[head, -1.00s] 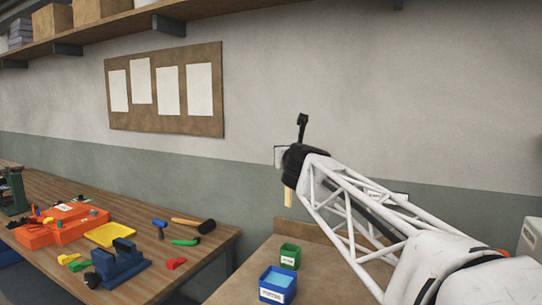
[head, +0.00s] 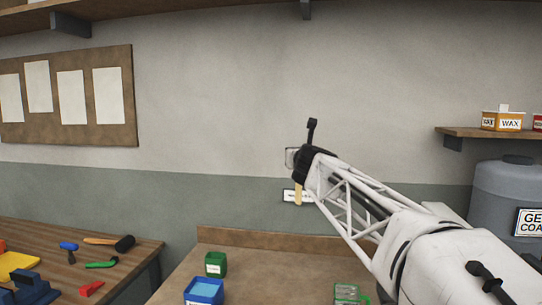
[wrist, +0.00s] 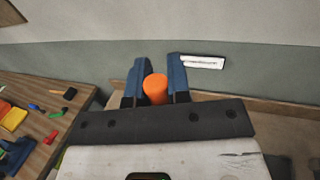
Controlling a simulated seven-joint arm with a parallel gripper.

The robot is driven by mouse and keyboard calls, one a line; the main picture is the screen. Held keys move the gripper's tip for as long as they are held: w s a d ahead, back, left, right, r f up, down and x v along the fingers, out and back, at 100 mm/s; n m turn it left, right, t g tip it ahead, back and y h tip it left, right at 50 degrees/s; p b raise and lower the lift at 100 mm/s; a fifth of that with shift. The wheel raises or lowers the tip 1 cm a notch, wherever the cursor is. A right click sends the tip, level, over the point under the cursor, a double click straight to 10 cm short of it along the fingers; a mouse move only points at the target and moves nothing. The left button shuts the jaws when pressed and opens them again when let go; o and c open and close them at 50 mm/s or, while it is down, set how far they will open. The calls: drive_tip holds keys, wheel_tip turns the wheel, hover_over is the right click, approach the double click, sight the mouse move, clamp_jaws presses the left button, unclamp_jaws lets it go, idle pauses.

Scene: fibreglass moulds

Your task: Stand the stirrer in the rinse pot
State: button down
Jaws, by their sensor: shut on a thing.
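My gripper (wrist: 157,66) is shut on the stirrer, whose orange round end (wrist: 155,90) shows between the two blue fingers in the wrist view. The fingers are mostly hidden there. A blue pot (head: 203,294) with light blue contents and a smaller green pot (head: 215,264) stand on the bench, left of and below my gripper. Their labels are too small to read, so I cannot tell which is the rinse pot.
A green-edged container (head: 348,293) stands on the bench, partly hidden by my arm. The bench has a raised back edge (head: 270,238). A tool table (head: 130,262) is at left, a grey drum (head: 500,195) at right. Bare bench lies between the pots and this container.

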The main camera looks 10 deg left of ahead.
drive_tip(key=w+d+m+h, duration=0.2)
drive_tip(key=d+h, duration=0.1)
drive_tip(key=d, duration=0.9)
drive_tip(key=w+d+m+h, duration=0.1)
drive_tip(key=w+d+h, duration=0.1)
drive_tip(key=d, duration=1.1)
drive_tip(key=s+a+f+n+g+y, duration=0.1)
drive_tip(key=a+f+n+y, duration=0.25)
drive_tip(key=a, duration=0.65)
drive_tip(key=s+a+f+n+g+y, duration=0.15)
drive_tip(key=a+f+y, duration=0.3)
drive_tip(key=a, duration=0.55)
drive_tip(key=s+a+f+n+y, duration=0.1)
drive_tip(key=a+f+n+y, duration=0.3)
drive_tip(key=a, duration=0.7)
drive_tip(key=s+a+f+n+g+y, duration=0.2)
drive_tip(key=s+a+f+g, duration=0.2)
drive_tip(key=a, duration=0.8)
drive_tip(key=s+a+f+n+g+y, duration=0.3)
drive_tip(key=s+a+f, duration=0.4)
drive_tip(key=s+a, duration=0.5)
drive_tip(key=shift+s+f+n+g, duration=0.3)
drive_tip(key=shift+s+f+g, duration=0.05)
drive_tip(key=shift+s, duration=0.1)
drive_tip(key=shift+f, duration=0.25)
wheel_tip(320, 180, down, 10)
drive_tip(key=w, duration=0.1)
drive_tip(key=shift+w+r, duration=0.15)
drive_tip(key=shift+r, duration=0.1)
